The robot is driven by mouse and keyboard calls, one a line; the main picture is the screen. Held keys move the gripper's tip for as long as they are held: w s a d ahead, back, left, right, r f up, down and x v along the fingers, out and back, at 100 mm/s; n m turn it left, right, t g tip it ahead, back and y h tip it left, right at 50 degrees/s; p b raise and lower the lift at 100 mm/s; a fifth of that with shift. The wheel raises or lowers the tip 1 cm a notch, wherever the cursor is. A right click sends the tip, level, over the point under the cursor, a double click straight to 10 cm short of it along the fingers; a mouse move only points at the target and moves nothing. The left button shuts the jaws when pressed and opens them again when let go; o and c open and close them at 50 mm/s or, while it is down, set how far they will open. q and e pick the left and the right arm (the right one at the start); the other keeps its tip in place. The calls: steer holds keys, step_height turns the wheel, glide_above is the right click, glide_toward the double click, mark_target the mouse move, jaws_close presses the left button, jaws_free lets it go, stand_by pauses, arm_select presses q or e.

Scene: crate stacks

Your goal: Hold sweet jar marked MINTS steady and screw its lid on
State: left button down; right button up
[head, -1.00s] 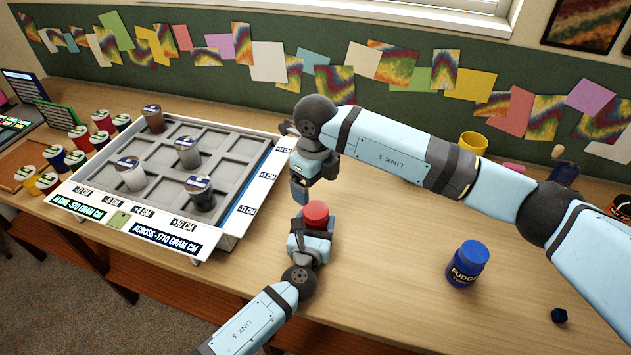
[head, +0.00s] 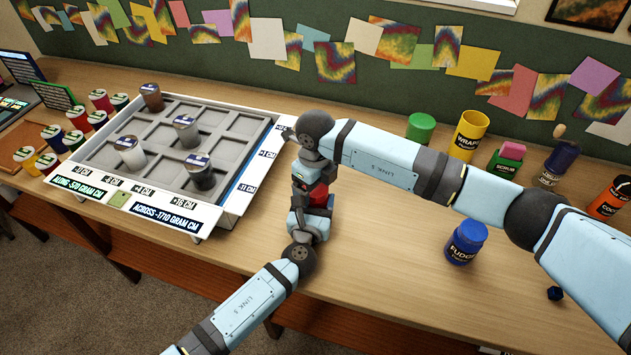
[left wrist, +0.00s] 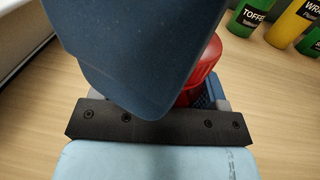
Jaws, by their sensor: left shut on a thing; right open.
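A red jar (head: 319,194) stands upright between the fingers of my left gripper (head: 311,212), which is shut on it. The jar also shows in the left wrist view (left wrist: 207,68), with a red lid-like top, partly covered by a large dark blue part. Its label is hidden, so I cannot read MINTS. My right gripper (head: 311,180) is open and points down, its fingers low at the red top. I cannot tell whether they touch it, nor how the lid sits on the jar.
A white tray rack (head: 232,218) with several cups stands to the left. A blue FUDGE jar (head: 466,242) and a small dark blue block (head: 555,293) are on the right.

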steer(key=c, duration=0.9)
steer(key=shift+c, duration=0.2)
steer(key=o, duration=1.1)
steer(key=shift+r, duration=0.15)
step_height(320, 180, up, 12)
arm_select(q)
steer(key=shift+c, duration=0.4)
jaws_free()
